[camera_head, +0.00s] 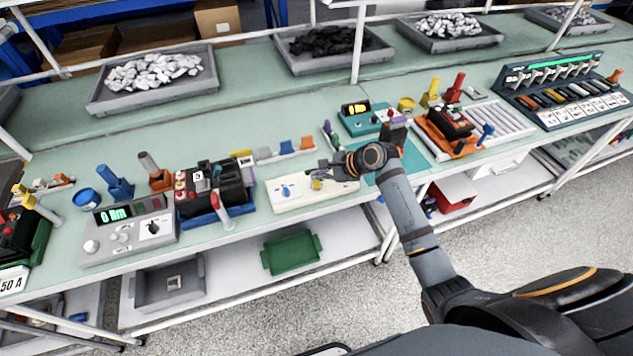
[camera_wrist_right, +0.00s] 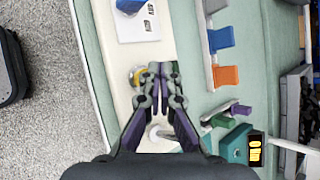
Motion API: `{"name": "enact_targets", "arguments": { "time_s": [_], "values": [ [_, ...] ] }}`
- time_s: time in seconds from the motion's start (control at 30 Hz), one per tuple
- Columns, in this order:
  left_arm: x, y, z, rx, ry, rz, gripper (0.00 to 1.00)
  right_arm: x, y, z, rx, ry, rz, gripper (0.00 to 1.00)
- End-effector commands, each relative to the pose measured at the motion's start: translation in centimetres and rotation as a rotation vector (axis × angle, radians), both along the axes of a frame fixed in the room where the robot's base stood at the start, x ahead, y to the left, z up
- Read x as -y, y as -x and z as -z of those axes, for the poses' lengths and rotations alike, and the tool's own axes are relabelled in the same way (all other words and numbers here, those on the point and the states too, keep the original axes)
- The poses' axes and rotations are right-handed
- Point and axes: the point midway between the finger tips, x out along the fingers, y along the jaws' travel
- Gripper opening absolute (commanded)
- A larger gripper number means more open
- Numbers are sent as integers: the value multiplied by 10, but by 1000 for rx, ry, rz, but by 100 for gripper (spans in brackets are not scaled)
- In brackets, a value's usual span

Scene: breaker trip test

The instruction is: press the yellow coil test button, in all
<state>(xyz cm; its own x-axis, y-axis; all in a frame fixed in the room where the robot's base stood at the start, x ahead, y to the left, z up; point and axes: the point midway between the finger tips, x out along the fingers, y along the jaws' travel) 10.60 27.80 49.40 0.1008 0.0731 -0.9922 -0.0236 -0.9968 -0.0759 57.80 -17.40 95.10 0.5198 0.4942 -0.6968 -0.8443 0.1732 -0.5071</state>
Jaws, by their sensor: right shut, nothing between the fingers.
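A white panel (camera_head: 298,199) lies on the green bench and carries a blue knob (camera_head: 286,190). The yellow button (camera_head: 317,184) is on its right part, just below my right gripper's fingertips. In the right wrist view the panel (camera_wrist_right: 116,92) runs lengthwise, with the blue knob (camera_wrist_right: 128,5) at the top. The yellow button (camera_wrist_right: 135,76) shows beside the fingertips and is partly hidden by them. My right gripper (camera_head: 319,173) is shut and empty over the panel; it also shows in the wrist view (camera_wrist_right: 162,72). Contact cannot be told. My left gripper is not in view.
A black breaker (camera_head: 216,187) and a grey meter box (camera_head: 130,229) stand left of the panel. Coloured blocks (camera_head: 286,147) sit in a rail behind it. A teal display box (camera_head: 362,122) and an orange fixture (camera_head: 447,128) stand to the right.

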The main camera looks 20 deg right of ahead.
Motion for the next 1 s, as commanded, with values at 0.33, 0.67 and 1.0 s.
{"name": "enact_targets", "arguments": {
  "time_s": [0.33,0.67,1.0],
  "values": [
    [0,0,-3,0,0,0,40,0,0,1,0,-1,1,0],
    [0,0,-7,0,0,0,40,0,0,8,0,0,0,0],
    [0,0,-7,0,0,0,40,0,0,10,0,0,0,0]
  ]
}}
